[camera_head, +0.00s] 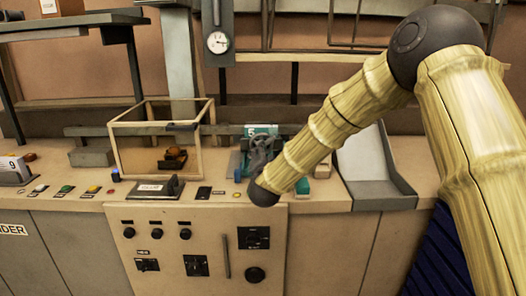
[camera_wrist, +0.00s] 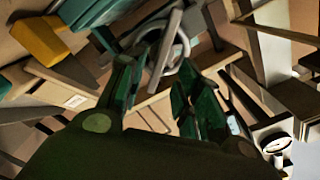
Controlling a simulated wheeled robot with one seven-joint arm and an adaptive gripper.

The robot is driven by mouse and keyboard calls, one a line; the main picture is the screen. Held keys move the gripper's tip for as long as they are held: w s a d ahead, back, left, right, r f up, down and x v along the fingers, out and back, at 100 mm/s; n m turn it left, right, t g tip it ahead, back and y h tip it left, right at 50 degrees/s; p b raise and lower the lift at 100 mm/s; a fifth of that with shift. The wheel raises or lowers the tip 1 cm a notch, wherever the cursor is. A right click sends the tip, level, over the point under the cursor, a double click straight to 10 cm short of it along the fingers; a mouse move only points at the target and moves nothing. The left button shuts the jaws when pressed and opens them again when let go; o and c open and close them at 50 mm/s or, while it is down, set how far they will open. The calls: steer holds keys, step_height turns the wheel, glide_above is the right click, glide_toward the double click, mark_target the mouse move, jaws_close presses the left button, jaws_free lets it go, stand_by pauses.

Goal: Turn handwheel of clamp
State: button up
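A grey ring-shaped part with a bar across it, which looks like the clamp's handwheel (camera_wrist: 178,48), shows just beyond my fingertips in the wrist view. My gripper (camera_wrist: 160,75) has its two dark green fingers spread apart, one on each side of the wheel's near edge. I cannot tell whether either finger touches it. In the head view my gripper (camera_head: 262,148) is at the back of the counter, in front of a teal block (camera_head: 262,130) with a number 5 label. My gripper and forearm hide most of the clamp there.
A clear box with a wooden frame (camera_head: 112,150) stands to the left on the counter (camera_head: 225,200). A grey chute (camera_head: 372,192) is to the right. Knobs and switches (camera_head: 197,265) cover the front panel. A gauge (camera_head: 218,42) hangs above.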

steer(key=s, duration=0.7)
steer(key=shift+s, duration=0.15)
